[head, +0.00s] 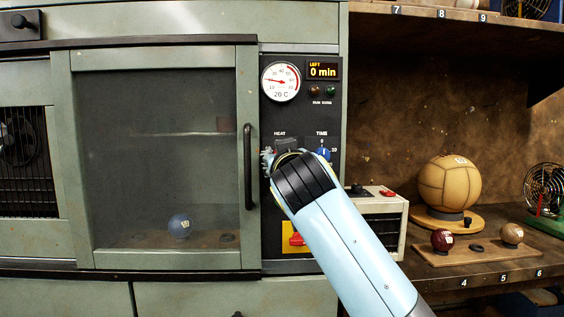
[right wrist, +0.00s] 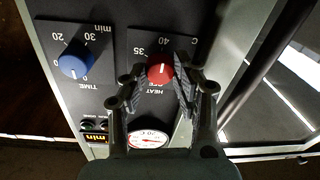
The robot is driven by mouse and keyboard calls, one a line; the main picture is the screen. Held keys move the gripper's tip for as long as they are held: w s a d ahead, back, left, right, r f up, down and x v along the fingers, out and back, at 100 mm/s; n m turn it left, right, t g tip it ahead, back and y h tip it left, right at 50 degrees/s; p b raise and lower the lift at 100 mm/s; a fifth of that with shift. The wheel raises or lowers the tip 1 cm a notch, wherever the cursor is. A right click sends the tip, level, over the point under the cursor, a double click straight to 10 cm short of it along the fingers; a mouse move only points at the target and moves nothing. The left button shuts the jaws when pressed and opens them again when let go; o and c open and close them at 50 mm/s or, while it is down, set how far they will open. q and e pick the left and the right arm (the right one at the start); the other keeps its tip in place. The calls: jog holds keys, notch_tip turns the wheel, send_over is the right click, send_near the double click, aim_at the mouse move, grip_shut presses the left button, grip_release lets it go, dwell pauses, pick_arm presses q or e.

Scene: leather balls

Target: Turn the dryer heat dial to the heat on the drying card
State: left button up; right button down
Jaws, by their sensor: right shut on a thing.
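The red heat dial (right wrist: 160,72) shows in the right wrist view, on the dryer's dark control panel (head: 270,225). The numbers 35 and 40 can be read beside it; its other marks are partly covered. My right gripper (right wrist: 158,84) is shut on the dial, one finger on each side. In the head view my right arm covers the heat dial, just under the HEAT label. The blue time dial (right wrist: 75,66) is next to it; it also shows in the head view (head: 323,154). I see no drying card. My left gripper is not in view.
The dryer's round gauge (head: 281,82) and a display (head: 322,70) reading 0 min sit above the dials. The glass door (head: 165,130) is shut, with a blue ball (head: 179,226) inside. A shelf with several balls stands at right.

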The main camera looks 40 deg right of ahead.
dwell(0.3)
jog(key=c, duration=1.3)
grip_release()
jog(key=shift+w, duration=0.1)
jog(key=v, duration=0.7)
jog(key=shift+s+a, duration=0.1)
jog(key=shift+s, duration=0.15)
